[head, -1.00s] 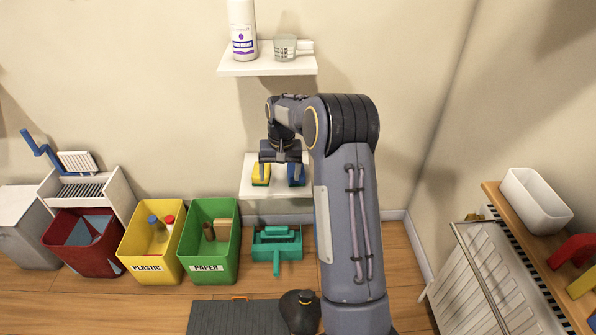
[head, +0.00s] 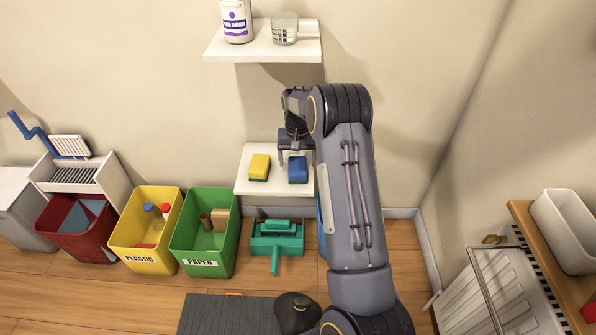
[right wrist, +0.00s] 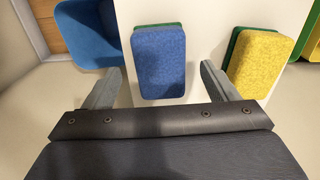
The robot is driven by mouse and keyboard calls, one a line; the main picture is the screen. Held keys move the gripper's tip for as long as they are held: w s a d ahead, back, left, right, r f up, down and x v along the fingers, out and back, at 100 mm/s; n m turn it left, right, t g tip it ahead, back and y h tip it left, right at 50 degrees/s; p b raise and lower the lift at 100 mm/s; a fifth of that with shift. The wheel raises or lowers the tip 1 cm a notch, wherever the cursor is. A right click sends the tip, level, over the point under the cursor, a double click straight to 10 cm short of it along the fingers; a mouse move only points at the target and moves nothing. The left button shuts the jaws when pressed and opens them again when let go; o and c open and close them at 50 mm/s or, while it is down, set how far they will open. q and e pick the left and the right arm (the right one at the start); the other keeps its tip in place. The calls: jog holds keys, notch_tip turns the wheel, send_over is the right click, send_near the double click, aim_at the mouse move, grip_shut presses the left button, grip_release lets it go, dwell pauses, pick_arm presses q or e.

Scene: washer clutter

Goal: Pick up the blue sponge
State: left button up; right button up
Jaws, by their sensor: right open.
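The blue sponge (head: 297,169) lies on the lower white shelf (head: 245,187), at its right side. In the right wrist view the blue sponge (right wrist: 158,62) has a green layer beneath and shows beyond and between my two finger tips. My right gripper (head: 295,158) is open and empty, at the back side of the blue sponge in the head view. I cannot tell whether a finger touches it. A yellow sponge (head: 259,167) lies to the left on the same shelf; it also shows in the right wrist view (right wrist: 257,62), close to one finger. My left gripper is not in view.
An upper shelf (head: 262,48) with a bottle (head: 236,20) and a cup (head: 285,28) hangs above. A blue container (right wrist: 88,35) shows beside the shelf.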

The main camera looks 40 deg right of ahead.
aim_at(298, 166)
notch_tip(298, 166, down, 4)
jog(key=shift+s+r+b, duration=0.1)
jog(key=shift+r+b, duration=0.05)
jog(key=shift+b, duration=0.4)
jog(key=shift+r, duration=0.1)
jog(key=c, duration=1.1)
jog(key=shift+o, duration=0.2)
jog(key=shift+a+r+p, duration=0.1)
jog(key=shift+r+p, duration=0.15)
jog(key=shift+p, duration=0.05)
notch_tip(298, 166, up, 7)
jog(key=p, duration=0.3)
jog(key=shift+s+f, duration=0.1)
jog(key=shift+f, duration=0.1)
jog(key=s+a+p, duration=0.2)
jog(key=s+a, duration=1)
jog(key=s, duration=0.3)
jog(key=shift+a+p, duration=0.3)
jog(key=shift+a, duration=0.1)
jog(key=shift+f, duration=0.1)
